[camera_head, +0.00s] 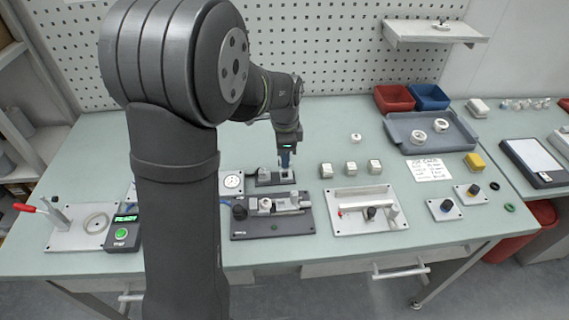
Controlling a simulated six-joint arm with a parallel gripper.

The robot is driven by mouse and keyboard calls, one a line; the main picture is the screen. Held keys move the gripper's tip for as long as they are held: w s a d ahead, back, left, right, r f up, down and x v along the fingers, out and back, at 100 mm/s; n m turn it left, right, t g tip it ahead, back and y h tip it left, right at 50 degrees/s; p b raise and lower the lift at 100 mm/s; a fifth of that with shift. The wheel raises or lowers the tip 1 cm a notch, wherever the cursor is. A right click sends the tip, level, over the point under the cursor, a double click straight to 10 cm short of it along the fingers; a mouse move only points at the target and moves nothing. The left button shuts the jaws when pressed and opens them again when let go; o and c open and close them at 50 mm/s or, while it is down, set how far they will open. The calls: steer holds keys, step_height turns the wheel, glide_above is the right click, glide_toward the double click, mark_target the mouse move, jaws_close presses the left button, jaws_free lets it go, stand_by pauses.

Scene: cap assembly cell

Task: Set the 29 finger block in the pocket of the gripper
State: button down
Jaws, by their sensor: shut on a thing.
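My gripper (285,160) points down over the middle of the bench. It is shut on a small pale block (287,174), low over a dark fixture (265,181). I cannot tell whether the block touches the fixture, and any number on it is too small to read. Three similar pale blocks, a left one (326,170), a middle one (351,168) and a right one (374,167), stand in a row to the right. The pocket cannot be made out from this view.
A dark plate with a metal clamp (290,202) lies just in front of the fixture. A dial gauge (232,182) stands left, a pale plate with a red-tipped lever (362,222) right. A grey tray (404,135) holds white rings.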

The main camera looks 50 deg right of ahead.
steer(key=s+r, duration=0.6)
steer(key=s, duration=0.4)
steer(key=w+a+f, duration=0.2)
steer(key=w+a, duration=0.2)
steer(key=a, duration=0.5)
steer(key=shift+s+a+f, duration=0.1)
steer(key=shift+f, duration=1.3)
steer(key=shift+s+a+f, duration=0.1)
steer(key=shift+f, duration=1.3)
steer(key=shift+f, duration=0.8)
steer(key=c, duration=1.2)
jaws_free()
